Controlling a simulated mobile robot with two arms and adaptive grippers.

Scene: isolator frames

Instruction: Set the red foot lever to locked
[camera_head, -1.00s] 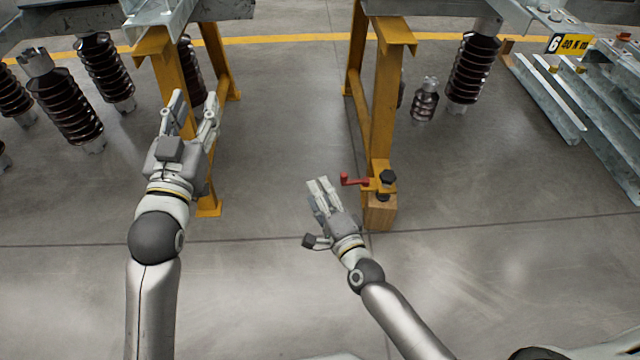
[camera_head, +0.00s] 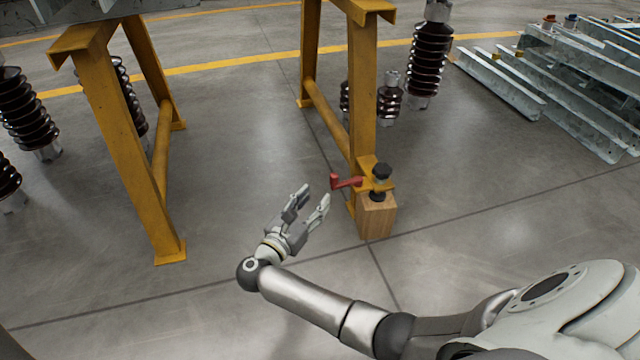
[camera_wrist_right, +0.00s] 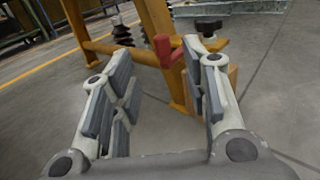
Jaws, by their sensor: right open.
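The red foot lever (camera_head: 346,181) is on a yellow bracket low on the right trestle's front leg, its arm reaching left with a short upturned end. It also shows in the right wrist view (camera_wrist_right: 164,48), just beyond and between the fingers. My right gripper (camera_head: 314,198) is open and empty, just left of and a little below the lever in the head view. A gap shows between its fingers and the lever, and I see no contact. The right wrist view shows the open fingers (camera_wrist_right: 160,72) spread wide. My left gripper is out of view.
A black knob (camera_head: 381,172) stands beside the lever, above a wooden block (camera_head: 376,218) under the leg. The yellow right trestle (camera_head: 363,90) and left trestle (camera_head: 125,140) flank open floor. Ribbed insulators (camera_head: 429,60) and steel beams (camera_head: 560,100) stand behind.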

